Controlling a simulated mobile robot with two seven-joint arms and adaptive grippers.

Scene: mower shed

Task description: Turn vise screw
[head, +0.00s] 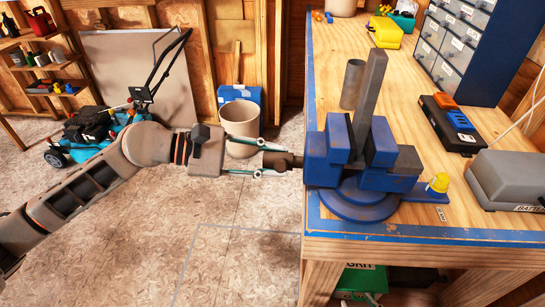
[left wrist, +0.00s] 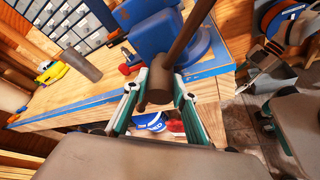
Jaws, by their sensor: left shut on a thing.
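The blue vise (head: 335,150) is mounted on a round base at the bench's left edge, with a grey bar (head: 370,85) standing upright between its jaws. Its dark screw head (head: 282,160) sticks out leftward past the bench edge. My left gripper (head: 262,161) reaches in from the left, shut on the screw head, with one finger on either side. In the left wrist view, the fingers (left wrist: 158,84) flank the round screw head (left wrist: 160,90), and a brown handle bar (left wrist: 190,35) passes through it at a slant. I do not see my right gripper.
The wooden bench (head: 420,215) has a blue edge strip. A metal cylinder (head: 352,84), a yellow-topped item (head: 438,183), a grey battery case (head: 505,180) and a drawer cabinet (head: 455,45) stand on it. A bucket (head: 239,125) and a mower (head: 90,130) stand on the floor at left.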

